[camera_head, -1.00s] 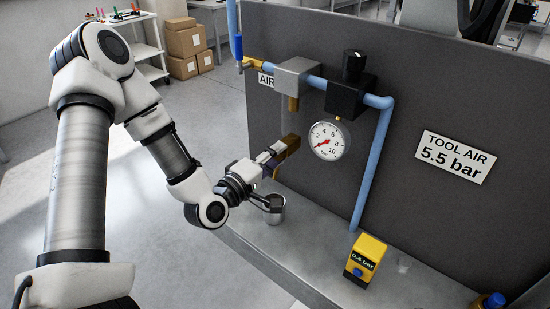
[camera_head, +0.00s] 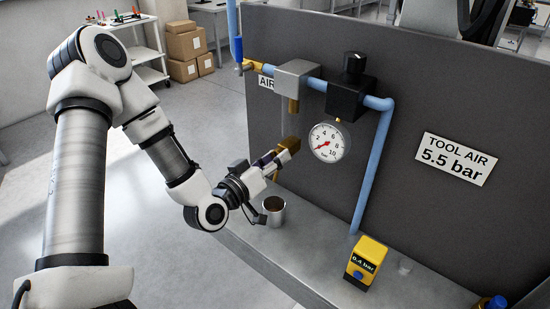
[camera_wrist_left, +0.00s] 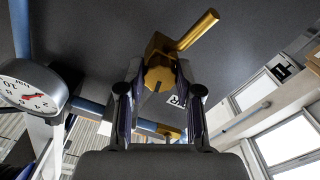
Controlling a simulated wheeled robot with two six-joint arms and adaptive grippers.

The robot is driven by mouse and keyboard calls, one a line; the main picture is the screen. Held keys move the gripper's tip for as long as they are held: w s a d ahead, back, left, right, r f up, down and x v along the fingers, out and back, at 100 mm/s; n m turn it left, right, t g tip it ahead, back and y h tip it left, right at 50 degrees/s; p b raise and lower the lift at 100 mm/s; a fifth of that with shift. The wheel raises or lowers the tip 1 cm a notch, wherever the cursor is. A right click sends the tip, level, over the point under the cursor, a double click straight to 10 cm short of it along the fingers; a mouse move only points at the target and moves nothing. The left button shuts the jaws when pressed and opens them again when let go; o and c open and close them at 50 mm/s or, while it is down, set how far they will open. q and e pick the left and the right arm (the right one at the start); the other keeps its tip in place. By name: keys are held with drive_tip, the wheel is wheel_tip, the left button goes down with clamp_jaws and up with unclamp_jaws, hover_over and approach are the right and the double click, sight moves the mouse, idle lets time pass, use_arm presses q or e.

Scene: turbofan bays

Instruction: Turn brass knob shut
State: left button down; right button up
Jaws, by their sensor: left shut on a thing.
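The brass knob (camera_wrist_left: 158,77) shows in the left wrist view on a brass fitting with a short brass stem. My left gripper (camera_wrist_left: 160,68) has a finger on each side of the knob and is shut on it. In the head view the left gripper (camera_head: 277,158) reaches from the left to the brass fitting (camera_head: 290,145), left of the gauge. The fingers hide most of the knob there. The pressure gauge (camera_head: 326,143) has a white dial, its red needle pointing to the low end. My right gripper is not in view.
A metal cup (camera_head: 274,211) stands on the grey ledge (camera_head: 315,236) below the gripper. A yellow device (camera_head: 366,262) reading 0.4 bar stands further right. Blue pipe (camera_head: 375,165), a black regulator (camera_head: 347,97) and a grey block (camera_head: 294,77) are on the dark panel.

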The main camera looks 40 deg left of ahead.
use_arm(q)
drive_tip(key=shift+f+m, duration=0.15)
drive_tip(key=shift+m, duration=1.45)
drive_tip(key=c, duration=0.8)
unclamp_jaws()
drive_tip(key=shift+o, duration=0.2)
wheel_tip(320, 180, up, 10)
drive_tip(key=shift+r, duration=0.1)
